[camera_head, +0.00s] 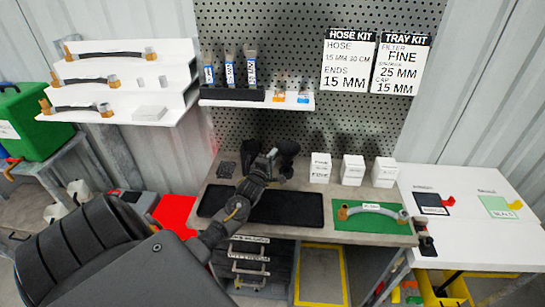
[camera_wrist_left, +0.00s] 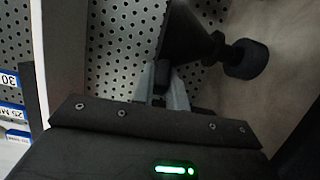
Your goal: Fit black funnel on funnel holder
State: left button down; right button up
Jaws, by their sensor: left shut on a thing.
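My left gripper (camera_head: 268,163) is above the back of the grey workbench, in front of the pegboard, and is shut on the black funnel (camera_head: 287,148). In the left wrist view the gripper's grey fingers (camera_wrist_left: 166,92) meet at the black funnel (camera_wrist_left: 190,35). Its dark cone flares to the top edge of that view. A round black knob-like part (camera_wrist_left: 246,58) sticks out at its right; I cannot tell whether it belongs to the funnel. I cannot make out the funnel holder for certain. My right gripper is not in view.
White boxes (camera_head: 320,168) stand right of the gripper. Black mats (camera_head: 288,208) and a green mat with a hose (camera_head: 372,225) lie on the workbench (camera_head: 330,192). A white table (camera_head: 460,243) stands right.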

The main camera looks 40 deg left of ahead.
pick_arm(q)
jog(key=shift+f+b, duration=1.5)
jog(key=shift+f, duration=0.45)
jog(key=c, duration=1.3)
grip_release()
jog(key=b+v, duration=0.2)
jog(key=v, duration=0.8)
jog(key=shift+s+d, duration=0.15)
jog(key=shift+s, duration=0.2)
jog(key=shift+s+r, duration=0.1)
